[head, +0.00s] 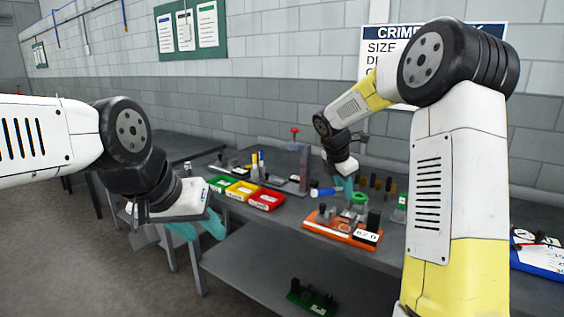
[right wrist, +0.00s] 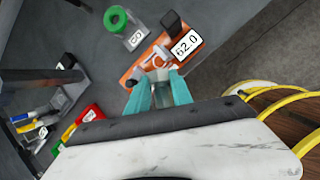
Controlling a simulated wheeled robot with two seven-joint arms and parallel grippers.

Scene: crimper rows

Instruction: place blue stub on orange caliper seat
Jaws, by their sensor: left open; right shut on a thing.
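The orange caliper (head: 340,231) lies on the workbench with a 62.0 label and dark upright posts; it also shows in the right wrist view (right wrist: 191,52), beyond my fingertips. The blue stub (head: 322,192) shows as a small lying blue cylinder with a pale band, beside the fingers of my right gripper (head: 345,184). That gripper is shut on it, above the bench behind the caliper. In the right wrist view, the teal fingers (right wrist: 163,82) overlap the caliper, and blue is not clear between them. My left gripper (head: 198,227) is open and empty, off the bench's left front.
Green (head: 221,184), yellow (head: 241,191) and red (head: 266,200) bins stand left of the caliper. A green ring (head: 359,197) stands close behind it. A blue-based device (head: 540,256) lies at far right. A green-based item (head: 312,298) sits on the lower shelf.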

